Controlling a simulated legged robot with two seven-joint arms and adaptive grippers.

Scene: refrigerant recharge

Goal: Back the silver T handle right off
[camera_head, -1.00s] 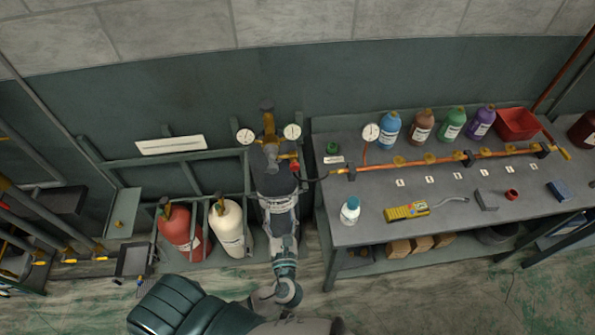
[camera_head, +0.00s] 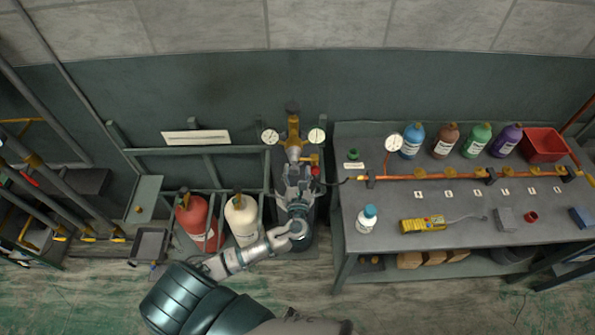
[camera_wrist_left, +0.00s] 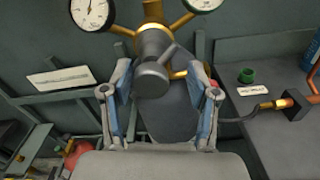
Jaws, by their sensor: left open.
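The silver T handle (camera_head: 293,153) sits on the front of the brass valve (camera_head: 293,127) between two round gauges. In the left wrist view the T handle (camera_wrist_left: 152,78) is a grey cylinder end with a thin bar, pointing toward the camera. My left gripper (camera_head: 297,174) is just below and in front of it. In the left wrist view my left gripper (camera_wrist_left: 159,92) has its fingers apart, one on each side of the handle, with gaps showing on both sides. It holds nothing. My right gripper is not in view.
A red cylinder (camera_head: 197,218) and a cream cylinder (camera_head: 241,216) stand in the rack left of my arm. A hose runs from the valve area toward the bench.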

